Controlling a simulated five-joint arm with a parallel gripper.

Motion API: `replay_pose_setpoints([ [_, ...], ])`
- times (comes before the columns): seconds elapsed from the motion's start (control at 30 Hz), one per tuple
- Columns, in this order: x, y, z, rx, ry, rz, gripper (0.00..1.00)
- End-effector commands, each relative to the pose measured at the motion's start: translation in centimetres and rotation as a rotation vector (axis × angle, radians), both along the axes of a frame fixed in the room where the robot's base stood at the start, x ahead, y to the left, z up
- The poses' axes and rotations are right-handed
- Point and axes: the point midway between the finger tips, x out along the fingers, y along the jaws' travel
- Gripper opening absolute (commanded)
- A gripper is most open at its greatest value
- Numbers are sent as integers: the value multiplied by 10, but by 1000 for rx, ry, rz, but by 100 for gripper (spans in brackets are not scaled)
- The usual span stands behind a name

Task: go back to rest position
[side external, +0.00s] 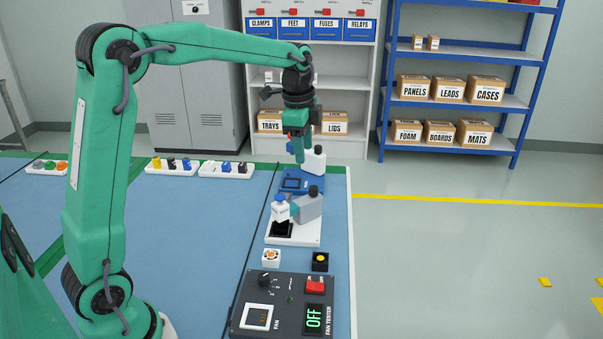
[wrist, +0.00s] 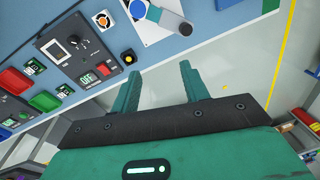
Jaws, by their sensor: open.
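My gripper (side external: 299,155) points down in the side external view, above the far right part of the blue work surface, next to a blue fixture (side external: 290,185). In the wrist view my gripper (wrist: 158,74) shows two green fingers spread apart with nothing between them. It seems to hold nothing. From the side, the fingers overlap each other and partly hide the blue fixture's top.
A white plate with a grey-and-white device (side external: 308,207) stands in front of the blue fixture. The surface's left middle is clear.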

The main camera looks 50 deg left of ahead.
Motion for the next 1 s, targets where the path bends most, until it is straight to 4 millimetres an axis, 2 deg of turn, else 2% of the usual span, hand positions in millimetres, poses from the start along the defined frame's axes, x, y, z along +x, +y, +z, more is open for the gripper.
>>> replay_pose_setpoints([
  [0.2, -42, -18, 23, -21, -65, 155, 45],
  [0.5, -100, -38, 38, -69, -149, 367, 45],
  [0.73, -145, -50, 38, -121, -212, 528, 45],
  [1.0, -196, -62, 28, -199, -279, 711, 45],
])
